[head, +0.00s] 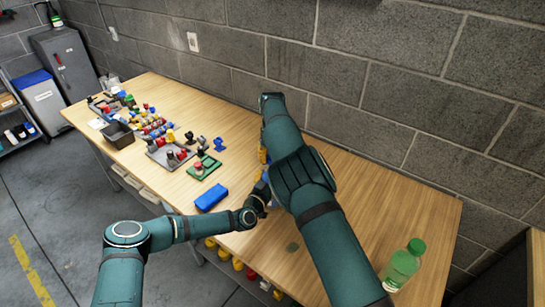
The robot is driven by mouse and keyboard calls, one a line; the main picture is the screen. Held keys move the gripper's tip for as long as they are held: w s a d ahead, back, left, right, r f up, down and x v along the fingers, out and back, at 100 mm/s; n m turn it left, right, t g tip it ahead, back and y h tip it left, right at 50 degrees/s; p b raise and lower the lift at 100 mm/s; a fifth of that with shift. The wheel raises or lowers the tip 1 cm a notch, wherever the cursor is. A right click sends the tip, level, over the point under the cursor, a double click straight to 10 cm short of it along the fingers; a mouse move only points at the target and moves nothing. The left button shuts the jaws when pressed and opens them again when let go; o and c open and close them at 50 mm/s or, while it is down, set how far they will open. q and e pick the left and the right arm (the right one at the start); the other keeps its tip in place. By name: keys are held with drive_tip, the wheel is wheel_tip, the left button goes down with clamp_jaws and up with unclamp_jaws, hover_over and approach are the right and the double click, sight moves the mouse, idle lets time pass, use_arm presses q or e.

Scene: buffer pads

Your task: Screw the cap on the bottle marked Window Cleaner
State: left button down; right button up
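A green translucent bottle (404,265) with a green top (416,246) stands upright near the right end of the table. Its marking cannot be read, so I cannot tell whether it is the Window Cleaner. My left gripper (260,198) is at mid-table, close beside my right arm, dark and partly covered; I cannot tell whether it is open or holds anything. My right arm stretches up toward the wall, and its gripper is not visible. Small blue and yellow parts show between the arms, mostly hidden. No loose cap can be made out.
A blue block (211,197), a green board (204,167) and grey trays with several coloured parts fill the table's left half, beside a dark bin (117,134). A brick wall (420,90) runs behind. The wooden table (430,212) is clear around the bottle.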

drive_tip(key=o, duration=0.7)
drive_tip(key=shift+r, duration=0.1)
drive_tip(key=shift+r, duration=2.2)
drive_tip(key=shift+c, duration=0.2)
